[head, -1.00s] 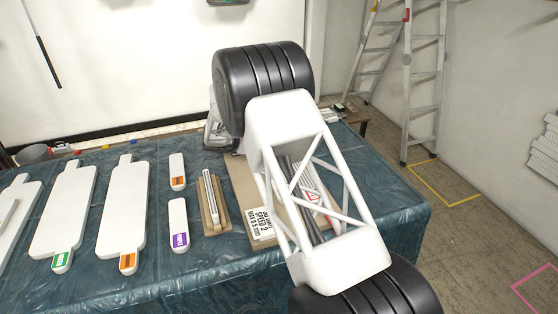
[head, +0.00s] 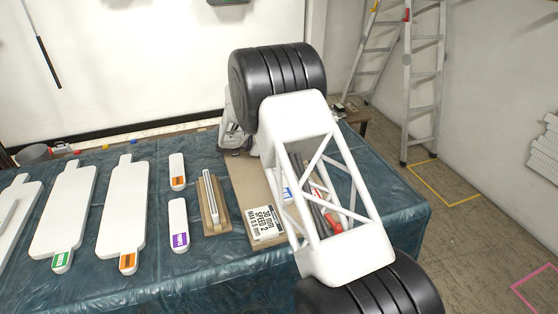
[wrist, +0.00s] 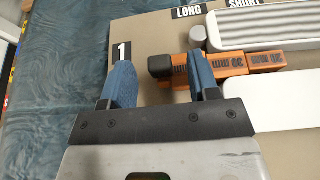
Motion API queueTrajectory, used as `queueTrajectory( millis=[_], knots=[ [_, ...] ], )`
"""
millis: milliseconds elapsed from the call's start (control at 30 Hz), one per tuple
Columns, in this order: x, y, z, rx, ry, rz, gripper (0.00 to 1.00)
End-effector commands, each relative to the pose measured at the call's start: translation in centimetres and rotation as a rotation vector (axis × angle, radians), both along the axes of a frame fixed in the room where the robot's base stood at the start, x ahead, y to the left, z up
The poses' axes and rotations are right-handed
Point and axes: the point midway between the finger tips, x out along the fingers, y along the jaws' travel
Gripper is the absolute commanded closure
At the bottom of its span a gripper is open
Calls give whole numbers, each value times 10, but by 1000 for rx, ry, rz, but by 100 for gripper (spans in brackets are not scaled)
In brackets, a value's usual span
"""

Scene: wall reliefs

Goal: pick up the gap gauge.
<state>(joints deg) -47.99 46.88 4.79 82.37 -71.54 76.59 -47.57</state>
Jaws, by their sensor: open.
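The gauge, which I take to be the orange stepped block with black "mm" markings and a black end (wrist: 234,64), lies on a tan board (wrist: 150,40) in the wrist view. My gripper (wrist: 161,62) is open, with its two blue fingers apart. The black end of the gauge shows between the fingers, and the right finger overlaps the orange part. I cannot tell whether the fingers touch it. In the head view my arm covers the fingers and most of the board, and I cannot make out the gauge.
A grey ribbed bar (wrist: 265,28) lies beyond the gauge and a white piece (wrist: 275,103) on its near side. A printed card (head: 264,221) is at the board's left. White boards (head: 122,212) and a small wooden holder (head: 213,205) stand on the blue-covered table (head: 160,280).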

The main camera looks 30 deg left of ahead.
Motion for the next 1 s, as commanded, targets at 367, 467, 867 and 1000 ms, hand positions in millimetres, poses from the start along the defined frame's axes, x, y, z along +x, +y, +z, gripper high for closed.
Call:
queueTrajectory(
  millis=[367, 467, 867, 1000],
  knots=[
    [0, 0, 0, 0, 0, 0, 68],
    [0, 0, 0, 0, 0, 0, 83],
    [0, 0, 1, 1, -1, 0, 100],
    [0, 0, 5, 1, -1, 0, 100]
  ],
)
